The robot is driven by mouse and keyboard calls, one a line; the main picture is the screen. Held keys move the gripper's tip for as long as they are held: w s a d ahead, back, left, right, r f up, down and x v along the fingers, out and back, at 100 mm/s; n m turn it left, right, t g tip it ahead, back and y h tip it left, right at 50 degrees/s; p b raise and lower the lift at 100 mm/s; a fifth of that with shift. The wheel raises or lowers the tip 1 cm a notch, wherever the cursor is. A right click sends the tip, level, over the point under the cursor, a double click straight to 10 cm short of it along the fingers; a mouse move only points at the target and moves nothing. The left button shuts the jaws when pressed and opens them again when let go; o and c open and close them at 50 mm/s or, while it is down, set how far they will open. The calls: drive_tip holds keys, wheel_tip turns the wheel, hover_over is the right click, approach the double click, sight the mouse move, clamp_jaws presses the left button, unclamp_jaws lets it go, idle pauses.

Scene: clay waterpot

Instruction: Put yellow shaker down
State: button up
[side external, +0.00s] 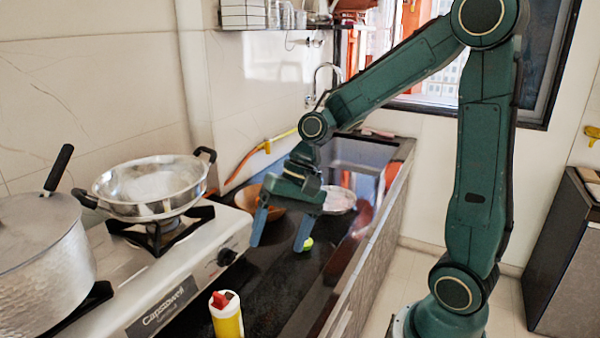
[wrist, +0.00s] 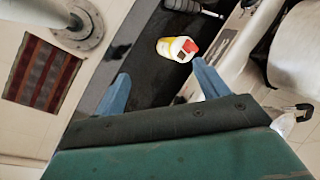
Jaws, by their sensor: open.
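The yellow shaker (side external: 226,315) has a white top and a red cap. It stands on the dark counter (side external: 275,290) at the bottom of the side view, in front of the stove. In the wrist view the shaker (wrist: 177,48) shows beyond my fingertips, between their lines and nearer the right one. My gripper (side external: 278,243) is open and empty, with blue fingers spread wide, above the counter and farther back than the shaker. My gripper also shows in the wrist view (wrist: 160,80). The fingers are apart from the shaker.
A stove (side external: 200,258) with a steel wok (side external: 150,187) and a large lidded pot (side external: 40,250) lies left. A brown bowl (side external: 258,198) and a small yellow-green ball-like thing (side external: 308,243) are near my fingers. A sink (side external: 365,152) is behind. Counter around the shaker is mostly clear.

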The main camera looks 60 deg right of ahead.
drive_tip(key=s+d+r+n+t+h, duration=0.1)
drive_tip(key=s+r+n+t+h, duration=0.1)
drive_tip(key=s, duration=0.4)
drive_tip(key=s+d+r+n+t+h, duration=0.1)
drive_tip(key=s+r+n+h, duration=0.1)
drive_tip(key=s+r+n, duration=0.3)
drive_tip(key=shift+s+d+r+t+h, duration=0.3)
drive_tip(key=shift+s+r+t+h, duration=0.1)
drive_tip(key=shift+s+r, duration=0.3)
drive_tip(key=shift+o, duration=0.5)
drive_tip(key=shift+s+d+r+n, duration=0.1)
drive_tip(key=shift+s+d+n, duration=0.15)
drive_tip(key=shift+s, duration=0.2)
drive_tip(key=shift+w, duration=0.1)
drive_tip(key=w+a+f+m+g+y, duration=0.35)
drive_tip(key=w+f+m, duration=0.4)
drive_tip(key=w, duration=0.45)
drive_tip(key=w+d+f+m+y, duration=0.1)
drive_tip(key=w+f+m+y, duration=0.3)
drive_tip(key=f+m+y, duration=0.1)
drive_tip(key=w+d+f+m+y, duration=0.2)
drive_tip(key=w+f+m+y, duration=0.1)
drive_tip(key=f+m, duration=0.4)
drive_tip(key=shift+w+f+y, duration=0.35)
drive_tip(key=shift+f+y, duration=0.25)
drive_tip(key=shift+y, duration=0.25)
